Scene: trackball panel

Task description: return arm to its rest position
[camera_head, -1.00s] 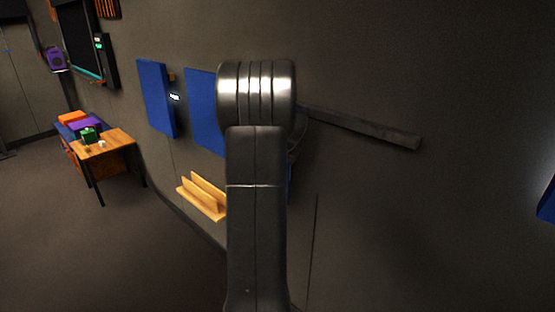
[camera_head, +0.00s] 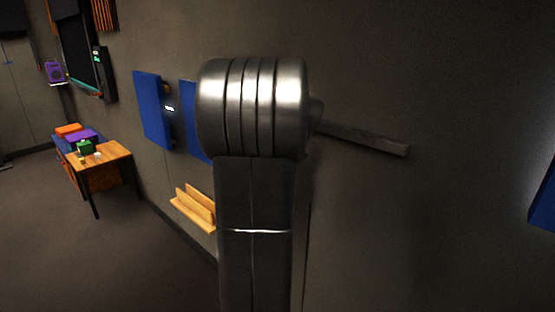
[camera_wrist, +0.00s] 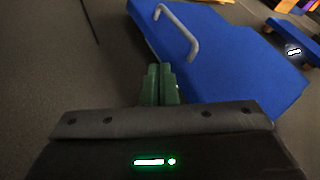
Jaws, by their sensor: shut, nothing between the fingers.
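My gripper (camera_wrist: 160,84) shows in the wrist view as two green fingers side by side, shut with nothing between them. Beyond the fingertips is a blue panel (camera_wrist: 225,60) with a grey bar handle (camera_wrist: 180,32); the fingers appear apart from the handle. In the head view my arm rises through the middle of the picture and hides part of the wall. The gripper itself is not visible there. The trackball is not visible in either view.
Blue wall panels (camera_head: 151,110) hang left of my arm, above a wooden shelf (camera_head: 193,209). A wooden table (camera_head: 98,156) with coloured boxes stands at the far left. The floor at left is clear.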

